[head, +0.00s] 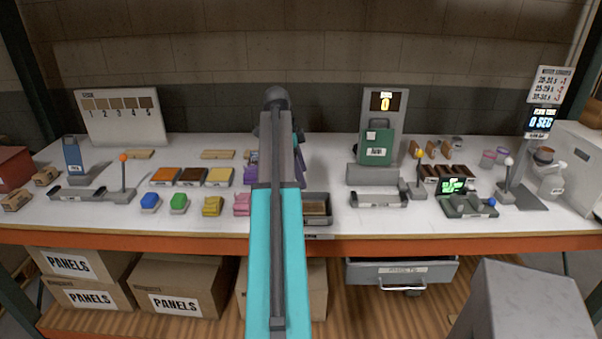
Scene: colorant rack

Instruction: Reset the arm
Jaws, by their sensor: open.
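My arm (276,240) reaches up through the middle of the head view, with a long teal link and a grey upper part. Its dark rounded joint (277,97) stands above the back of the white bench. My gripper cannot be made out; the arm's own links hide that area. A little dark grey structure shows just right of the upper link, but no fingertips are clear. Part of the bench behind the arm is hidden, including some of a purple item (251,175) and a tray (318,208).
The white bench (100,222) holds orange, brown and yellow trays, coloured blocks (213,206), a green canister (376,146) on a grey machine, and levers (122,175). A numbered board (121,117) stands back left. Boxes (175,287) and a drawer (401,271) are below. A grey block (525,300) is front right.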

